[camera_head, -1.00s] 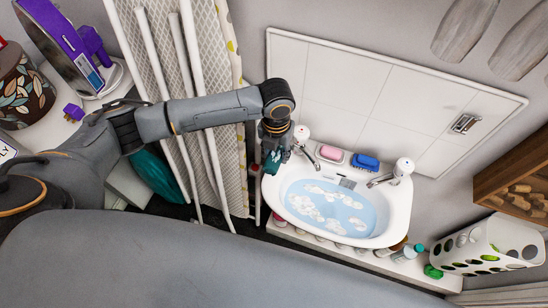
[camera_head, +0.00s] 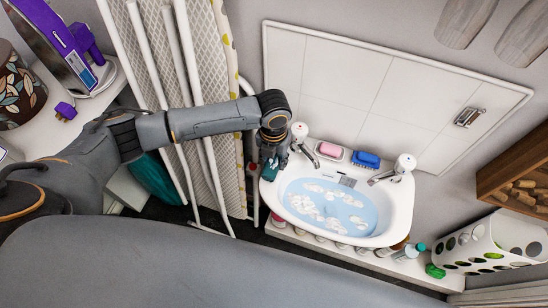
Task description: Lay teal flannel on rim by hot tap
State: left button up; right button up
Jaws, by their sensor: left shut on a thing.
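The basin (camera_head: 397,215) is white and holds water with patches of foam. The left tap (camera_head: 299,131) stands at its back left corner and the right tap (camera_head: 403,164) at its back right; I take the left one as the hot tap, though its marking is too small to be sure. My left gripper (camera_head: 270,163) points down over the basin's left rim, just left of the left tap. It is shut on the teal flannel (camera_head: 269,172), a small dark teal patch at its fingertips, mostly hidden. I cannot tell whether the flannel touches the rim. My right gripper is not in view.
A pink soap (camera_head: 330,150) and a blue brush-like item (camera_head: 366,159) sit on the back rim between the taps. Folded ironing boards or racks (camera_head: 190,100) stand left of the basin. Several bottles line the ledge below. A white perforated basket (camera_head: 490,245) hangs at right.

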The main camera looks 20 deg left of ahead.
pick_arm(q)
jog(key=shift+f, duration=0.4)
jog(key=o, duration=1.1)
jog(key=shift+o, duration=0.2)
notch_tip(320, 180, up, 12)
jog(key=shift+s, duration=0.1)
